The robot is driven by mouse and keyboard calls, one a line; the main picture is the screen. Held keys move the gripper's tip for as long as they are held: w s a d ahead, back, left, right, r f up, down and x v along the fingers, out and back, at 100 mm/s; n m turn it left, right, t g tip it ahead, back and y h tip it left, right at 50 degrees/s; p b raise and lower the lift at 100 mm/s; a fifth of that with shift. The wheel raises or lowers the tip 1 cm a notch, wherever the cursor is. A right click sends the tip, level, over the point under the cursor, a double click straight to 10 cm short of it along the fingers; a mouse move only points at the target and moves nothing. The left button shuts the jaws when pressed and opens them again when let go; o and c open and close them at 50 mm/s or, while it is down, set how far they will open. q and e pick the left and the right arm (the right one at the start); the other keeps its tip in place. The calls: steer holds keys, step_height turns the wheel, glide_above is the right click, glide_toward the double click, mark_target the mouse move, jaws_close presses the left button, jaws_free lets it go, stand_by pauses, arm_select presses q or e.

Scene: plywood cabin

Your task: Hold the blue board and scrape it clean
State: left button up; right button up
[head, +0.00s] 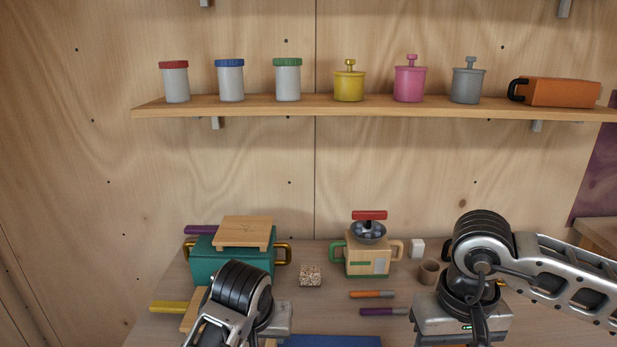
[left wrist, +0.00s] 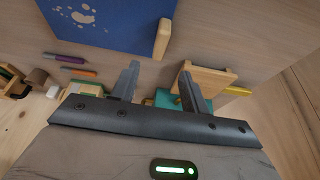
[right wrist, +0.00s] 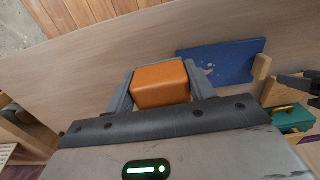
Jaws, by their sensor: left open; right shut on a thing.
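The blue board (head: 330,341) lies on the table at the bottom edge of the head view, mostly cut off. In the left wrist view the board (left wrist: 105,28) shows pale spots and a wooden block-like handle (left wrist: 163,38) at its edge. My left gripper (left wrist: 159,70) is open and empty, apart from the board, near this handle. My right gripper (right wrist: 160,72) is shut on an orange block (right wrist: 161,86). It holds the block to the left of the board in the right wrist view. The block's lower side is hidden, so I cannot tell whether it is a scraper.
Behind the board stand a teal box (head: 205,258) with a small wooden stand (head: 243,232) on it, a speckled cube (head: 311,275) and a wooden grinder (head: 367,258). Orange (head: 372,294) and purple (head: 384,311) markers lie nearby. A shelf (head: 370,106) holds jars above.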

arm_select(q)
steer(key=x, duration=1.1)
steer(key=shift+f, duration=0.25)
jaws_close()
